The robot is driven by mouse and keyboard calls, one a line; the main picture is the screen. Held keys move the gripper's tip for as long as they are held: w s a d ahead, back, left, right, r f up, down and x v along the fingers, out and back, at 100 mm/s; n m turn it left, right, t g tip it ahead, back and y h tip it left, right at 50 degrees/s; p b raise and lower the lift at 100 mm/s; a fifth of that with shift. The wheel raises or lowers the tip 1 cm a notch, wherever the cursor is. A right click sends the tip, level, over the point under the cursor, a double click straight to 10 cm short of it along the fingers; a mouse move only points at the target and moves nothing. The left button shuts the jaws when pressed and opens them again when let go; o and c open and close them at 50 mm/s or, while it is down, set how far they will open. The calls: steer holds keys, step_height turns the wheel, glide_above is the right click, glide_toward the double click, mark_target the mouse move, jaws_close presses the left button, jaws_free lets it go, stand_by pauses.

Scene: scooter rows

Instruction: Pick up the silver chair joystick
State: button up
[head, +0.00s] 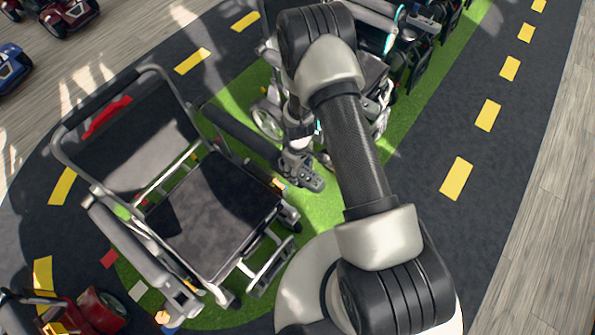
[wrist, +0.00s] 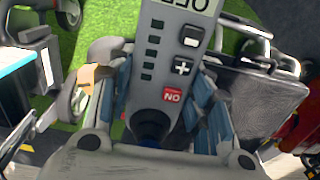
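The silver chair (head: 215,212) stands at left in the head view, with a silver frame and dark seat. In the wrist view a grey joystick panel (wrist: 165,75) has a screen, several buttons, a red ON key and a dark stick at its lower end. My gripper (wrist: 160,75) has its blue-padded fingers on either side of the panel. I cannot tell whether the pads press on it. In the head view my gripper (head: 304,172) points down near the front of the chair's right armrest. My arm and gripper hide part of this spot.
More mobility chairs (head: 385,80) stand behind my arm. Red scooters (head: 68,15) and a blue one (head: 12,66) stand at the upper left, and another red scooter (head: 95,310) at lower left. The dark track (head: 430,220) at right is clear.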

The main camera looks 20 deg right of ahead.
steer(key=c, duration=0.9)
jaws_close()
